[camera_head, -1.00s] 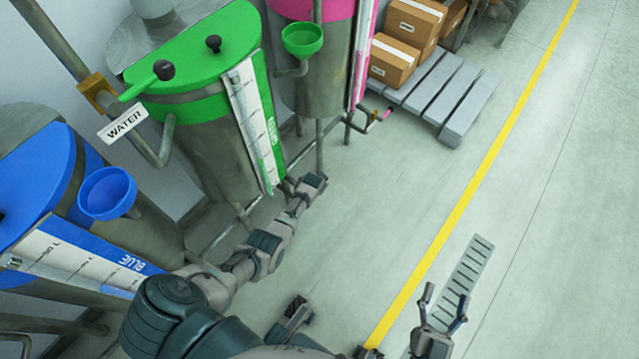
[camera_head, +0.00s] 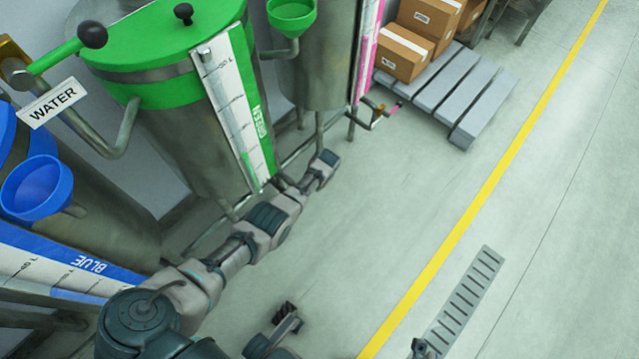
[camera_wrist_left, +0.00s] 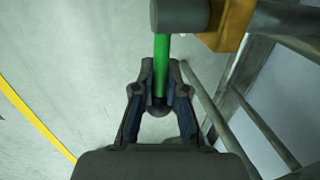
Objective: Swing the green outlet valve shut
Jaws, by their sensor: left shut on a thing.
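The green valve lever (camera_wrist_left: 161,62) shows in the left wrist view, a straight green bar with a dark round end. It runs down from a grey metal pipe end (camera_wrist_left: 182,14) beside a brass-coloured valve body (camera_wrist_left: 230,25). My left gripper (camera_wrist_left: 160,80) is shut on the lever near its dark end. In the head view my left arm reaches to the foot of the green tank (camera_head: 195,130); its fingers and the outlet lever are hidden there. Only a small dark part of my right gripper (camera_head: 422,348) shows at the bottom edge, too little to tell its state.
The blue tank (camera_head: 110,215) with its blue funnel (camera_head: 38,188) stands at left. The pink-marked tank (camera_head: 318,70) has a small outlet valve (camera_head: 380,113). Boxes (camera_head: 405,50) stand on a grey pallet (camera_head: 475,98). Floor to the right is clear, with a drain grate (camera_head: 465,300).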

